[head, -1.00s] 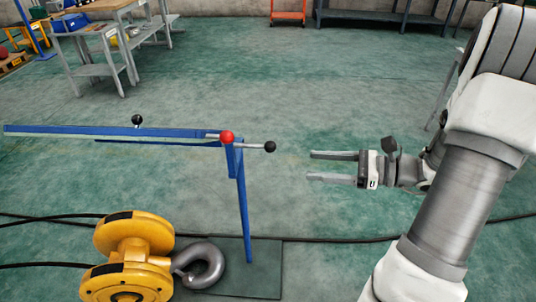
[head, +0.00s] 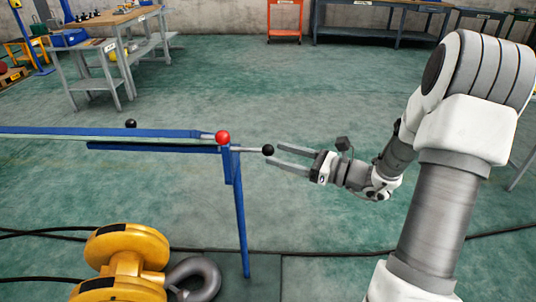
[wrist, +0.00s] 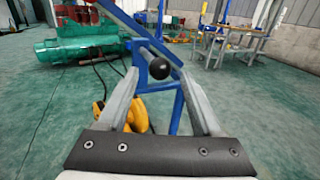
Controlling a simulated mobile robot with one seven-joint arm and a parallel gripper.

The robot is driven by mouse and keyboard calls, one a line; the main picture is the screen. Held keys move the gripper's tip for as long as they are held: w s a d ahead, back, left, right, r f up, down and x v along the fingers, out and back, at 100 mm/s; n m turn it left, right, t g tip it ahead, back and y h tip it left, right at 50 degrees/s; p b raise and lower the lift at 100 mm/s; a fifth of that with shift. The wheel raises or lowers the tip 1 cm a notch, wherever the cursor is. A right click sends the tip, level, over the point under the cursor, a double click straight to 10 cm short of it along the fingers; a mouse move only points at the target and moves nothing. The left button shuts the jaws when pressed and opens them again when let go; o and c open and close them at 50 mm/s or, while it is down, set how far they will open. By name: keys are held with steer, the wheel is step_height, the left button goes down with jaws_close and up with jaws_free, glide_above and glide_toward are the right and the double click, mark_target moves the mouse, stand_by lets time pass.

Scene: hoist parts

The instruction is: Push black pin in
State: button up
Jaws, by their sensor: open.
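The black pin (head: 267,150) is a black ball on a grey rod that sticks out to the right from the end of the blue frame (head: 236,200). A red ball knob (head: 222,138) sits just left of it on the frame's corner. My gripper (head: 278,158) is open, its two fingers pointing left at the black ball. Whether a finger touches the ball I cannot tell.
A second black knob (head: 130,123) stands on the blue beam at the left. A yellow hoist block with a grey hook (head: 195,280) lies below on the floor. Workbenches (head: 105,35) stand at the back. The green floor behind the frame is clear.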

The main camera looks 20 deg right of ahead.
mark_target(269, 150)
steer(key=shift+b+x, duration=0.3)
steer(key=shift+x, duration=1.8)
jaws_close()
steer(key=shift+d, duration=0.2)
